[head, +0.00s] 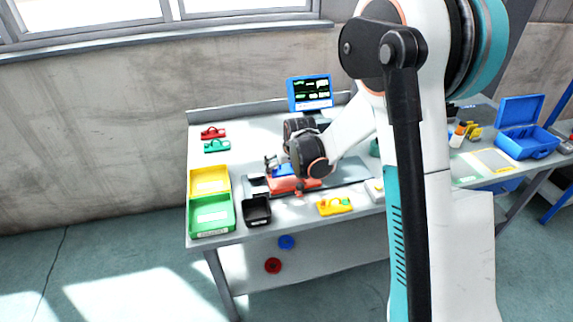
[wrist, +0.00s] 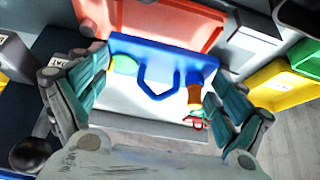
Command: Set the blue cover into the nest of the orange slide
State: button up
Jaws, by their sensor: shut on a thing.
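The blue cover (wrist: 165,52) lies across the middle of the wrist view, its loop handle toward me. The two fingers of my gripper (wrist: 158,68) stand at its left and right ends, shut on it. The orange slide (wrist: 188,22) is just beyond the cover at the top. In the head view the cover (head: 285,171) shows as a blue patch directly above the orange slide (head: 292,185). My gripper (head: 273,163) is partly hidden there by my dark wrist. Whether the cover is seated or held above the nest cannot be told.
Yellow (head: 209,181) and green (head: 212,214) bins and a black bin (head: 256,210) stand left of the slide. A yellow part (head: 335,206) lies in front. Red (head: 213,133) and green (head: 216,146) parts lie behind left. A monitor (head: 310,92) stands at the back.

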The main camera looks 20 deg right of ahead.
aim_at(287, 172)
jog(key=shift+f+b, duration=0.4)
jog(key=shift+f, duration=0.3)
jog(key=shift+f+b, duration=0.9)
jog(key=shift+f, duration=0.25)
jog(key=shift+f+b, duration=0.4)
jog(key=o, duration=1.4)
jog(key=shift+c, duration=0.2)
jog(key=shift+r, duration=0.1)
jog(key=shift+r+p, duration=2.75)
jog(key=shift+r, duration=1.7)
